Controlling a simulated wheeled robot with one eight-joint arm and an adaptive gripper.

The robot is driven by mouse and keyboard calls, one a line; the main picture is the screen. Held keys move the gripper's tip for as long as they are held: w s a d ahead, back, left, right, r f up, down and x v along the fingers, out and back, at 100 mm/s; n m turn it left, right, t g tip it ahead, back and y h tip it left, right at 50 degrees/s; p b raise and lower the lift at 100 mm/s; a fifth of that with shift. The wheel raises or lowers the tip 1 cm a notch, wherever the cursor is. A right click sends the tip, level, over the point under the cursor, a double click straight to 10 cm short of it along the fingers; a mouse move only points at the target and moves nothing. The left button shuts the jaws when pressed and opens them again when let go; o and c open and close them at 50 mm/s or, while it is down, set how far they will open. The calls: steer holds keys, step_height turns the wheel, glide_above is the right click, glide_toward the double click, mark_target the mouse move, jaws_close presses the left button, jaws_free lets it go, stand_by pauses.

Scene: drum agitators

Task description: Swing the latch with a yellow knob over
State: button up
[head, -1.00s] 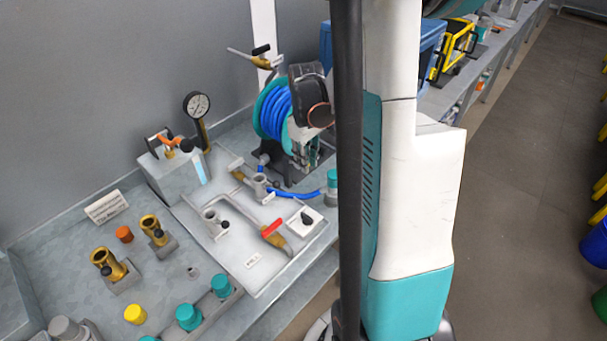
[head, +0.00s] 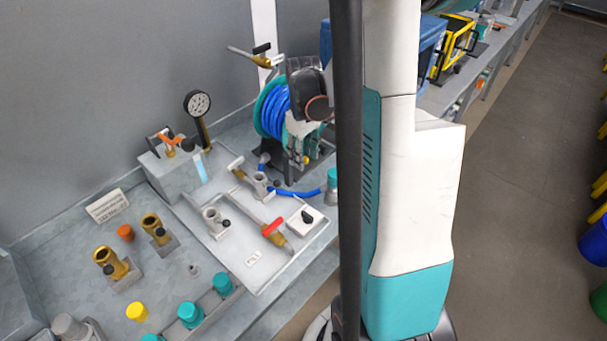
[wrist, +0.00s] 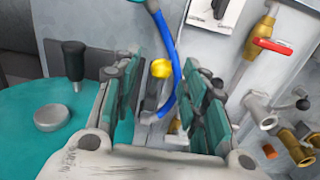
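The yellow knob (wrist: 161,68) of the latch shows in the wrist view, between and just beyond my fingertips. In the head view the yellow knob (head: 306,160) is a small spot beside my fingers. My gripper (wrist: 158,88) is open, with its two teal-and-grey fingers apart on either side of the knob's line; I see no contact. In the head view my gripper (head: 300,156) points down at the hose reel's base. The latch's arm is mostly hidden by the fingers.
The reel's teal disc (wrist: 50,145) with a black crank handle (wrist: 73,60) lies close left of my gripper. A blue hose (wrist: 170,60) runs right beside the knob. A red-handled valve (head: 272,228) and a pressure gauge (head: 197,104) stand on the bench.

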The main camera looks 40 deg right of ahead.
steer(key=shift+r, duration=0.1)
step_height(320, 180, up, 9)
steer(key=p, duration=0.6)
